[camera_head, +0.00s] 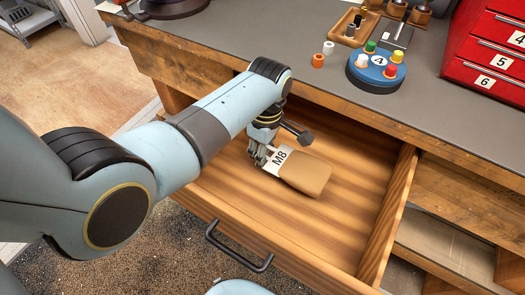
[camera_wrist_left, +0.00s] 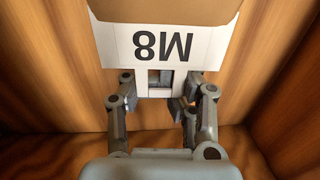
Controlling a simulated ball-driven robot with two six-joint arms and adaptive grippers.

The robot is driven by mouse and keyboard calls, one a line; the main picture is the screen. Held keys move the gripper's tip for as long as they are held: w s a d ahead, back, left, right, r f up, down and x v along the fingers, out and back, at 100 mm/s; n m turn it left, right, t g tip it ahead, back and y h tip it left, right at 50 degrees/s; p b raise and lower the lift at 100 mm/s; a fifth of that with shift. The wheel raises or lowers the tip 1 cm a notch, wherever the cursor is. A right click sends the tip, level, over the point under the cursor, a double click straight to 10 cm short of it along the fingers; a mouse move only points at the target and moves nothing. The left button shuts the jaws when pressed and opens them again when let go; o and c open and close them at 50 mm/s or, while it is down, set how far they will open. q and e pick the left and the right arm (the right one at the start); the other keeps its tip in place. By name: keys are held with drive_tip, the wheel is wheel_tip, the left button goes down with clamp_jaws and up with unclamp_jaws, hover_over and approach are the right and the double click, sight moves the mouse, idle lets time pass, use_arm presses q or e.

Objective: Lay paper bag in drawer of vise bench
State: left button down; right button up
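The paper bag (camera_head: 306,173) is brown with a white end label marked M8. It is inside the pulled-out wooden drawer (camera_head: 383,215), label end toward my left gripper (camera_head: 262,160). In the left wrist view the bag (camera_wrist_left: 165,12) fills the top centre, its label upside down. Whether the bag's underside touches the drawer floor is hard to tell. My right gripper is not in view.
The grey bench top (camera_head: 250,45) lies behind the drawer. On it are a round blue holder (camera_head: 377,80) with coloured pegs, a wooden tray (camera_head: 352,28) and a red drawer cabinet (camera_head: 490,60). The drawer's black handle (camera_head: 238,250) faces front. The drawer floor right of the bag is clear.

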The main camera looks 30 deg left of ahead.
use_arm(q)
drive_tip(key=c, duration=2)
unclamp_jaws()
drive_tip(key=o, duration=1)
drive_tip(key=r, duration=0.8)
drive_tip(key=w+r, duration=0.1)
drive_tip(key=r, duration=0.3)
